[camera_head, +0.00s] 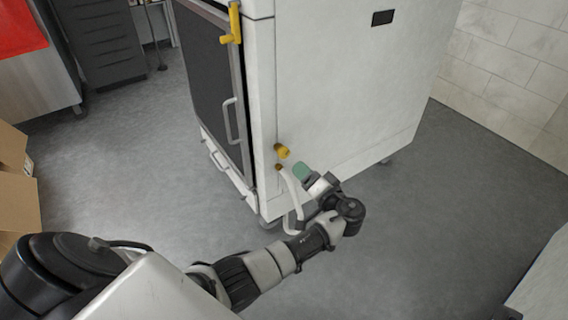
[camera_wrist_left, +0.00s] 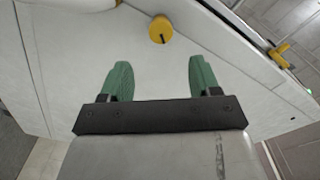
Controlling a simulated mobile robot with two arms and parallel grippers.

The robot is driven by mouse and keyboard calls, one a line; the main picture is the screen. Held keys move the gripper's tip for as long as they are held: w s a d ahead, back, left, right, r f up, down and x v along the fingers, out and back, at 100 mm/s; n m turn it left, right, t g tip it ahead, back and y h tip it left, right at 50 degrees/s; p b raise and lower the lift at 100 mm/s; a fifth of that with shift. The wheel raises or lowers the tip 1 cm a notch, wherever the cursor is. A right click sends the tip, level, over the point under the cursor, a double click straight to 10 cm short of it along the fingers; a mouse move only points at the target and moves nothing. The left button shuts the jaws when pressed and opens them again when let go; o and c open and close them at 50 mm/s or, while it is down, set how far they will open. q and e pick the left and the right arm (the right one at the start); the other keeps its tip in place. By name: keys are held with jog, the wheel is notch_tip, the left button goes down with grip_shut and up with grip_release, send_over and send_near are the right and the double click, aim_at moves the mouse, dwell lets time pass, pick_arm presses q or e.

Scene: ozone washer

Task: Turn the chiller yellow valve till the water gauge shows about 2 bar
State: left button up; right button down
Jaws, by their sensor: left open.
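The chiller is a tall white cabinet (camera_head: 340,85) with a dark front door. A round yellow valve knob (camera_head: 282,151) sits low on its side panel, close to the front edge. In the left wrist view the knob (camera_wrist_left: 161,30) shows a dark mark and lies beyond the fingertips, roughly centred between them. My left gripper (camera_head: 301,171) is just right of and below the knob in the head view, apart from it. Its green fingers (camera_wrist_left: 161,72) are spread and empty. No water gauge can be made out. My right gripper is not in view.
A second yellow fitting (camera_head: 280,167) with a white hose (camera_head: 292,192) is below the knob, close to my left wrist. A yellow handle (camera_head: 233,24) is high on the cabinet's front edge. Cardboard boxes (camera_head: 18,195) stand at left. Grey floor (camera_head: 450,200) is clear at right.

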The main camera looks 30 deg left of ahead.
aim_at(286, 154)
pick_arm(q)
jog(key=b+x, duration=0.2)
jog(key=x, duration=0.7)
jog(key=shift+a, duration=0.25)
jog(key=shift+w+a, duration=0.3)
jog(key=shift+a, duration=0.2)
jog(key=c, duration=0.9)
